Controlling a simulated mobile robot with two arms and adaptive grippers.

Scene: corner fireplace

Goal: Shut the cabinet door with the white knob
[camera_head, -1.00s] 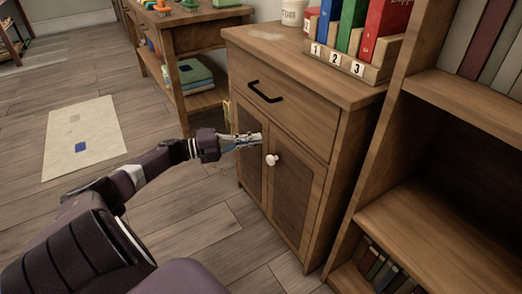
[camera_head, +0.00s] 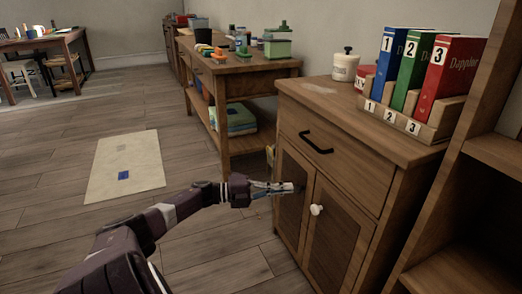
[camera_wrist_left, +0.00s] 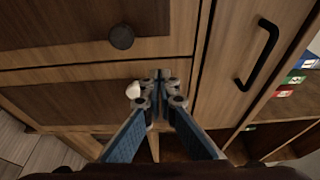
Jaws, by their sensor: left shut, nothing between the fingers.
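The wooden cabinet (camera_head: 345,170) has a drawer above two doors. The right-hand door (camera_head: 340,240) bears the white knob (camera_head: 317,210) and looks flush or nearly flush with the front; a slight gap cannot be ruled out. In the left wrist view the white knob (camera_wrist_left: 132,90) is just left of my fingertips, and a dark knob (camera_wrist_left: 122,37) sits on the other door. My left gripper (camera_head: 290,187) is shut and empty, in front of the doors near the white knob. Whether it touches the front is unclear. My right gripper is out of view.
The drawer has a black handle (camera_head: 316,142). Numbered binders (camera_head: 410,70) and a white jar (camera_head: 345,65) stand on the cabinet. A bookshelf (camera_head: 480,220) stands close on the right and a table (camera_head: 240,75) behind left. Open floor with a pale mat (camera_head: 125,165) lies left.

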